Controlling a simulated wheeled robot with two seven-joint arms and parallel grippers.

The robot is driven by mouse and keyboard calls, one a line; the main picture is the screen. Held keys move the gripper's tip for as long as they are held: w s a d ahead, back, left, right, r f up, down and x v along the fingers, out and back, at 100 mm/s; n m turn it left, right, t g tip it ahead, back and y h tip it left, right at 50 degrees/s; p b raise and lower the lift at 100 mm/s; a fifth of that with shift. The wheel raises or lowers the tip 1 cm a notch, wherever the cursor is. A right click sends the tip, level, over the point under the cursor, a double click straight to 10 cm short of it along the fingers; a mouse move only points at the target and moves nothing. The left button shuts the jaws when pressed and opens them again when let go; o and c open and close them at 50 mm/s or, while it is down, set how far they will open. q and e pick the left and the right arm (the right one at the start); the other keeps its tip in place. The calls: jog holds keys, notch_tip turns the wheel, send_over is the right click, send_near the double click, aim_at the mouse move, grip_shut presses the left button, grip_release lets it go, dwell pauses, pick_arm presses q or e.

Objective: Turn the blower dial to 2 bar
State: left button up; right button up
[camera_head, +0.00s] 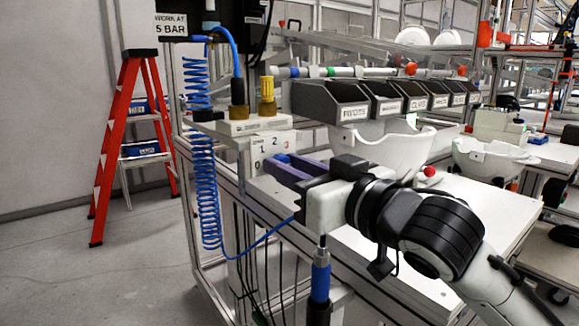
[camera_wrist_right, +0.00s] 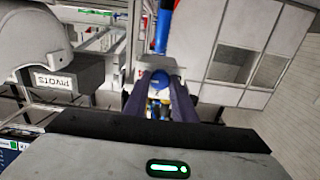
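The blower dial (camera_head: 282,158) is a blue knob in front of a white scale plate (camera_head: 257,146) marked 0, 1 and 2, on the bench's left end. My right gripper (camera_head: 281,166) is at the dial, its two purple fingers apart. In the right wrist view the blue dial (camera_wrist_right: 154,80) shows between the fingertips of the right gripper (camera_wrist_right: 157,88). I cannot tell whether the fingers touch it. The fingers partly hide the dial, so its pointer setting cannot be read. My left gripper is not in view.
A brass fitting and a yellow fitting (camera_head: 267,95) stand on a white block above the plate. A coiled blue hose (camera_head: 207,190) hangs at left. Grey bins (camera_head: 330,100) and white helmet shells (camera_head: 385,147) are behind my right arm. A red ladder (camera_head: 130,140) stands at far left.

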grip_shut()
jog(key=n+p, duration=0.2)
jog(key=p, duration=0.1)
jog(key=shift+r+n, duration=0.25)
jog(key=shift+n, duration=0.15)
pick_arm(q)
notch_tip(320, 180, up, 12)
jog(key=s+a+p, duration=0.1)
jog(key=p, duration=1.1)
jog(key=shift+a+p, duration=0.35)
jog(key=shift+p, duration=0.05)
pick_arm(e)
jog(key=shift+f+n, duration=0.15)
jog(key=shift+n, duration=3.6)
jog(key=shift+f+n, duration=0.15)
jog(key=shift+n, duration=3.6)
jog(key=o, duration=0.6)
grip_release()
jog(key=shift+c, duration=0.2)
jog(key=shift+s, duration=0.1)
